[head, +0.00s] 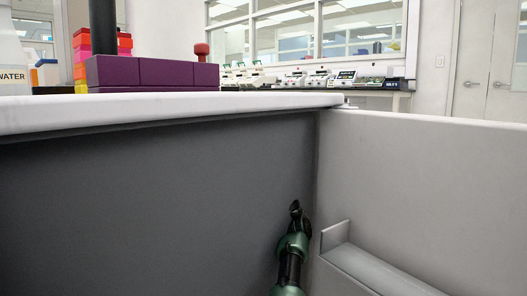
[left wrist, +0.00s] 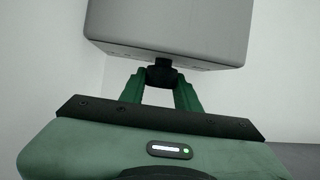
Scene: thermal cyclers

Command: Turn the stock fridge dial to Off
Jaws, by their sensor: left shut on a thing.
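In the left wrist view the two green fingers of my left gripper (left wrist: 161,80) are shut on a small black knob (left wrist: 162,73). The knob sits at the lower front edge of a light grey box (left wrist: 170,30), which fills the top of that view. The fingers hide part of the knob, and I see no markings, so its setting cannot be read. In the head view a green and black part of my arm shows low in the middle, beside the dark grey panel; I cannot tell which arm it is. The knob cannot be made out there.
A white worktop (head: 170,108) crosses the head view above a dark grey panel (head: 150,200). A pale wall panel (head: 430,180) with a grey ledge (head: 370,268) stands at right. Purple blocks (head: 150,73) stand on the worktop. Several instruments (head: 310,80) line a far bench.

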